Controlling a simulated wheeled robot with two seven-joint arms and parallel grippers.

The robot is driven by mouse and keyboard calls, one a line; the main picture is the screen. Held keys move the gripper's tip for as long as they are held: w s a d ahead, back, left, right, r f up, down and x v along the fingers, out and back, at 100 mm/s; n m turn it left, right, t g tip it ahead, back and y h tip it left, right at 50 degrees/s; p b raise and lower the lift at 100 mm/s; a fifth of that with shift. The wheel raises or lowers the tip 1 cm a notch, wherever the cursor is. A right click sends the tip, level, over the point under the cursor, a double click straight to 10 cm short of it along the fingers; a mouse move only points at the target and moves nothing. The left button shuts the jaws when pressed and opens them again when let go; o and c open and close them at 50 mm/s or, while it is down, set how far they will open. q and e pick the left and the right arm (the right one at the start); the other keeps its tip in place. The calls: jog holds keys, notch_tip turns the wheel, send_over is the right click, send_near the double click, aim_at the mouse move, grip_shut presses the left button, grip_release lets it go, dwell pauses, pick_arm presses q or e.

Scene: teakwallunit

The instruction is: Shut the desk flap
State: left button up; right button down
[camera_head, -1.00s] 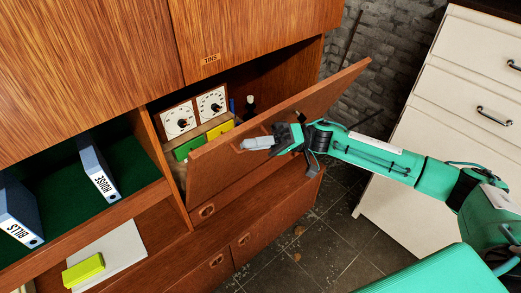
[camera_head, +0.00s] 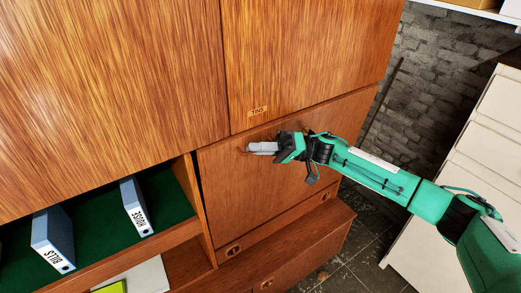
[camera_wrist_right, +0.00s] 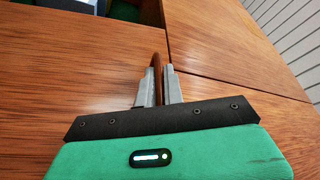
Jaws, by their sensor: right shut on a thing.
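The desk flap (camera_head: 285,175) is a wide teak panel in the wall unit. It stands upright, or nearly so, under the upper door with the TINS label (camera_head: 257,111). It covers the space behind it, and a thin dark gap shows along its left edge. My right gripper (camera_head: 262,148) is at the flap's upper part, shut on the flap's handle. In the right wrist view, a slim brown bar, the handle (camera_wrist_right: 156,62), shows between the two grey fingers. My left gripper is not in view.
An open green-lined shelf left of the flap holds blue-grey binders marked HOUSE (camera_head: 137,207) and BILLS (camera_head: 53,240). Drawers (camera_head: 290,262) lie below the flap. A cream drawer cabinet (camera_head: 480,160) stands at the right, with tiled floor between.

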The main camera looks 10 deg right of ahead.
jog(key=c, duration=1.5)
grip_release()
jog(key=shift+d, duration=0.1)
jog(key=shift+d+f, duration=0.15)
jog(key=shift+d, duration=0.1)
jog(key=b+v, duration=0.5)
jog(key=v, duration=0.8)
jog(key=shift+d, duration=0.15)
jog(key=shift+c, duration=0.5)
